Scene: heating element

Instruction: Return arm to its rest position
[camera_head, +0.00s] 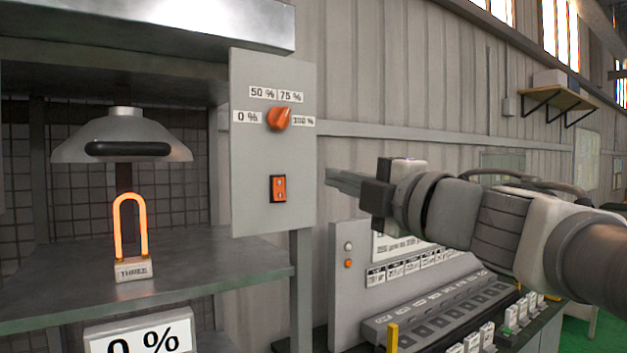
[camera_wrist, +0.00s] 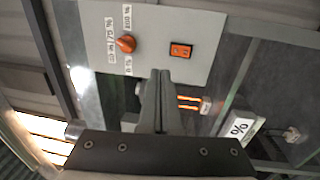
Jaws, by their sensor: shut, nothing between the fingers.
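My gripper (camera_head: 345,181) is shut and empty, with its fingers pointing left towards the grey control panel (camera_head: 262,205). A gap shows between the fingertips and the panel in the head view. The panel carries an orange knob (camera_head: 280,118) among percent labels and an orange rocker switch (camera_head: 278,188). In the wrist view my shut gripper (camera_wrist: 160,78) points at the lower part of the panel (camera_wrist: 151,65), with the knob (camera_wrist: 126,44) and switch (camera_wrist: 181,50) beyond it.
The metal shelf (camera_head: 215,262) holds the element, with a 0 % display (camera_head: 140,335) below it. A sloped console (camera_head: 430,305) with labelled slots and several small blocks sits beneath my arm. A wall shelf (camera_head: 555,100) is at the upper right.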

